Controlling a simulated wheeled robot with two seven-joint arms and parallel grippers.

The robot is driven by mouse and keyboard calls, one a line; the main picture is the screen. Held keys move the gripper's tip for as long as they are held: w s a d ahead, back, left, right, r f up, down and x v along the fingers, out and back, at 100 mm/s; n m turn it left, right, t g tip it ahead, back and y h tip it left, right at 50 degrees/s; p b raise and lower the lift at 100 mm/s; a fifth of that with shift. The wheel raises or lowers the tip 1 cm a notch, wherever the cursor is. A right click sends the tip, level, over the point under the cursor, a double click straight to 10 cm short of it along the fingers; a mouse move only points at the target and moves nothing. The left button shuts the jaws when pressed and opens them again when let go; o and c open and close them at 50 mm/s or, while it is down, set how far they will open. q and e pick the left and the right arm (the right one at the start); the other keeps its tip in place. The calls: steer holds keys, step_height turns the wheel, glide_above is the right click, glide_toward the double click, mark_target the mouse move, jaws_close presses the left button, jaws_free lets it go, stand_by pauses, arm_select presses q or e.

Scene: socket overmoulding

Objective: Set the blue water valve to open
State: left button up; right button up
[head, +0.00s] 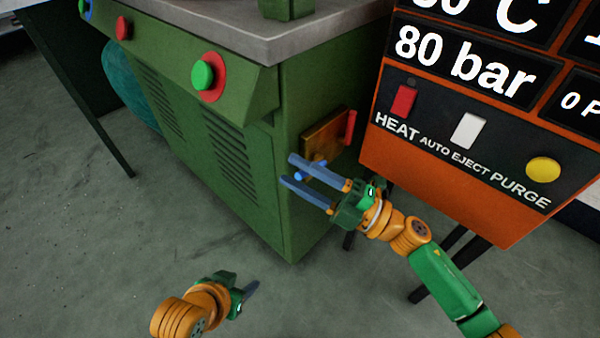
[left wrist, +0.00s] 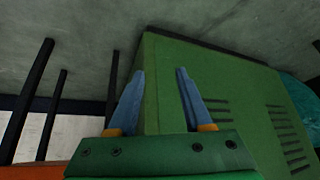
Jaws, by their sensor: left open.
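The brass-coloured valve plate (head: 324,137) is on the side of the green machine. The blue water valve (head: 298,176) shows as a small bright blue piece at the plate's lower edge, partly hidden by my right gripper. My right gripper (head: 288,169) is open, its two long blue fingers apart, and the blue piece appears between them. Whether they touch it I cannot tell. My left gripper (head: 252,290) is low over the floor at the bottom, away from the valve. In the left wrist view its fingers (left wrist: 158,80) are open and empty, with the green machine beyond.
A red handle (head: 350,127) sits at the plate's right edge. An orange control panel (head: 450,190) stands close on the right. The green machine (head: 290,230) has a grey top (head: 270,40) and a green button (head: 202,75). The floor (head: 90,240) at left is clear.

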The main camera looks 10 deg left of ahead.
steer(key=shift+d, duration=0.1)
arm_select(q)
steer(key=shift+s+a+f+g, duration=0.15)
steer(key=shift+s+f+g, duration=0.15)
steer(key=shift+s, duration=0.3)
steer(key=shift+s+a+f+g, duration=0.2)
steer(key=shift+s+g, duration=0.2)
steer(key=shift+s, duration=0.15)
arm_select(e)
steer(key=v, duration=0.7)
steer(key=shift+w, duration=0.1)
